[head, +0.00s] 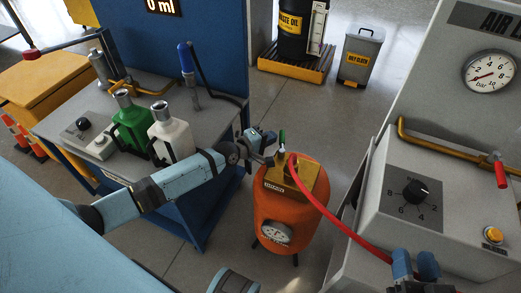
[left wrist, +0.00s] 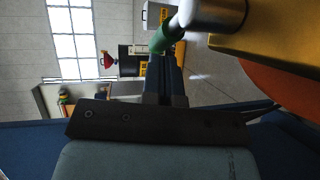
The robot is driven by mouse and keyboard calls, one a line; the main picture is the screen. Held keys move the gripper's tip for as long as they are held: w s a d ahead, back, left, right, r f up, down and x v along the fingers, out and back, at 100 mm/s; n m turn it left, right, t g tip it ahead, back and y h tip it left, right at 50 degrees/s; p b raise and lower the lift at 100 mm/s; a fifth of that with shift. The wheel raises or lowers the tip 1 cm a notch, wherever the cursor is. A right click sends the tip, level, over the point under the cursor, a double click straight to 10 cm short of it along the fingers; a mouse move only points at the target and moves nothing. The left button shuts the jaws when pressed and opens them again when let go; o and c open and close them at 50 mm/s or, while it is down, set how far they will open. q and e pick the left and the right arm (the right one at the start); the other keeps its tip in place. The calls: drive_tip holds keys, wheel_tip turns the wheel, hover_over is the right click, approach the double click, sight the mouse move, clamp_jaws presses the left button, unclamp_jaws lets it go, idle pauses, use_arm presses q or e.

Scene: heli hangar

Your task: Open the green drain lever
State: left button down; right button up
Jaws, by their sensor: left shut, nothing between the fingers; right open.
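The green drain lever (head: 282,136) stands upright on a short metal valve at the top of the orange tank (head: 268,215). In the left wrist view the green lever (left wrist: 166,36) sits on a silver cylinder (left wrist: 216,14), close to my fingertips. My left gripper (head: 272,151) is shut and empty, just left of the lever; it also shows in the left wrist view (left wrist: 165,72). I cannot tell whether it touches the lever. My right gripper (head: 414,262) is open and empty at the bottom right, in front of the grey console.
A red hose (head: 335,220) runs from the tank towards the grey console (head: 440,200), which has a dial and a gauge. The workbench (head: 70,125) at left carries a green bottle (head: 130,120) and a white bottle (head: 172,132). A grey bin (head: 360,57) stands behind.

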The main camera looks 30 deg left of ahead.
use_arm(q)
drive_tip(key=shift+w+d+r, duration=0.1)
drive_tip(key=shift+w, duration=0.15)
use_arm(e)
drive_tip(key=shift+d+f, duration=0.1)
drive_tip(key=shift+f, duration=0.05)
use_arm(q)
drive_tip(key=shift+w+d+r, duration=0.1)
drive_tip(key=shift+d+r, duration=0.05)
drive_tip(key=shift+d, duration=0.15)
use_arm(e)
drive_tip(key=shift+s, duration=0.1)
use_arm(q)
drive_tip(key=p+v, duration=0.3)
drive_tip(key=v, duration=1.1)
drive_tip(key=shift+a, duration=0.3)
use_arm(e)
drive_tip(key=s+d+f+g+h, duration=0.1)
drive_tip(key=d+f+g+h, duration=0.1)
drive_tip(key=f, duration=0.4)
drive_tip(key=shift+s+d+g+h, duration=0.2)
drive_tip(key=shift+d+g+h, duration=0.1)
drive_tip(key=shift+d+g, duration=0.35)
drive_tip(key=shift+s+a, duration=0.1)
drive_tip(key=shift+a, duration=0.15)
